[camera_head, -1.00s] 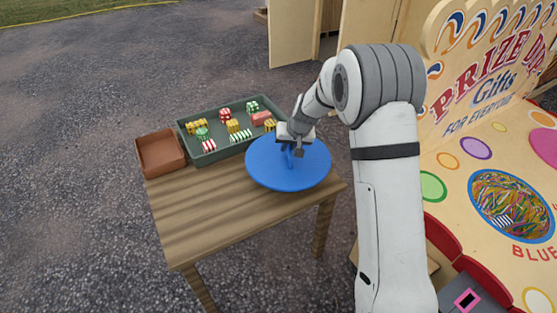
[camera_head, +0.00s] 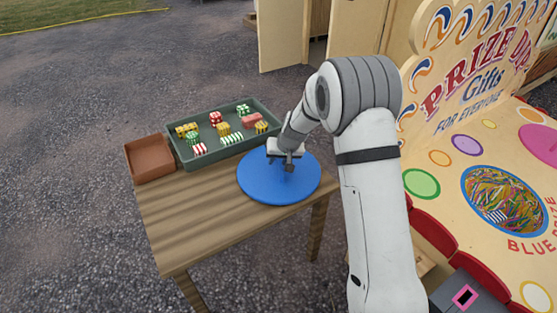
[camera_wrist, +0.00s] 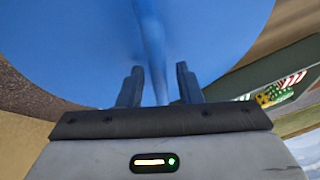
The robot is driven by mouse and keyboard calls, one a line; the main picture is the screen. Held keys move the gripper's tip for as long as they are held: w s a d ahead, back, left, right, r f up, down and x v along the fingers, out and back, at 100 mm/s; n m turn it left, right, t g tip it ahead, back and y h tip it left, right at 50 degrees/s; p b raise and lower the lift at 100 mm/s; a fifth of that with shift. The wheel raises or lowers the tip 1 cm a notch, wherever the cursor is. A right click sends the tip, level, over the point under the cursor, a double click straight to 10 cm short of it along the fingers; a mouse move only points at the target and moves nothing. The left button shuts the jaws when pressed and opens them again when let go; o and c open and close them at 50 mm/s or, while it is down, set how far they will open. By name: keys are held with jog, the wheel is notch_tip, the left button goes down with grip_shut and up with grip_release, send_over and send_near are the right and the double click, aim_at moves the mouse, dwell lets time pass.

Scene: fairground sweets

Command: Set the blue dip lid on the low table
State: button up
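The blue dip lid (camera_head: 262,190) is a round blue disc with an upright handle. It lies flat, apparently resting on the right end of the low wooden table (camera_head: 185,225). My gripper (camera_head: 288,165) is over the lid's middle and hides most of the handle in the head view. In the wrist view the two fingers of my gripper (camera_wrist: 159,88) stand on either side of the blue handle (camera_wrist: 152,45), with a visible gap on both sides. The lid's disc (camera_wrist: 75,40) fills much of that view.
A green tray (camera_head: 190,163) with several striped and coloured sweets stands at the table's back, close to the lid. A brown empty box (camera_head: 150,160) is at the back left. The table's front left is clear. The prize dip stall (camera_head: 450,160) stands at the right.

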aim_at(286, 176)
jog(key=p+v, duration=0.3)
jog(key=v, duration=0.8)
jog(key=s+d+r+g+h, duration=0.1)
jog(key=s+d+r, duration=0.3)
jog(key=s, duration=0.4)
jog(key=s+d+r, duration=0.4)
jog(key=s, duration=0.3)
jog(key=s+d, duration=0.2)
jog(key=s, duration=0.4)
jog(key=s+d+m+g+h, duration=0.1)
jog(key=s+d, duration=0.1)
jog(key=s, duration=0.4)
jog(key=s+d+r+h, duration=0.1)
jog(key=s+d, duration=0.2)
jog(key=s, duration=0.3)
jog(key=shift+m+g, duration=0.4)
jog(key=shift+r, duration=0.1)
jog(key=shift+t, duration=0.7)
jog(key=w+p+v, duration=0.1)
jog(key=p+v, duration=0.6)
jog(key=v, duration=0.1)
jog(key=w+p+v, duration=0.2)
jog(key=p+v, duration=0.6)
jog(key=w+r+p+v, duration=0.1)
jog(key=w+p+v, duration=0.1)
jog(key=p+v, duration=0.5)
jog(key=shift+r, duration=0.7)
jog(key=shift+d, duration=0.1)
